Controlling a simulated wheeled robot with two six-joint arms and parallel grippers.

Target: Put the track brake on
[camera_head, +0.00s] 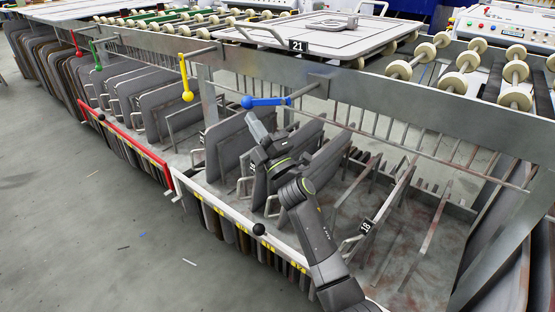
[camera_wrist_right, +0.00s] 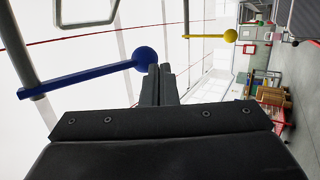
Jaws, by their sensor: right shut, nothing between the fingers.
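A blue lever with a round knob (camera_head: 247,102) reaches left from the side of the metal frame and lies nearly level. It also shows in the right wrist view (camera_wrist_right: 146,58), its bar running left from the knob. My right gripper (camera_head: 250,118) is shut and empty, just below the blue knob in the head view. In the right wrist view its fingertips (camera_wrist_right: 159,72) are close beside the knob; I cannot tell whether they touch it. No lever is labelled as the track brake. My left gripper is not in view.
A yellow lever (camera_head: 187,95) hangs knob down farther left, with green (camera_head: 98,67) and red (camera_head: 78,53) levers beyond. A plate (camera_head: 345,36) rests on rollers above, near tag 21. Grey plates (camera_head: 233,145) stand in the rack below.

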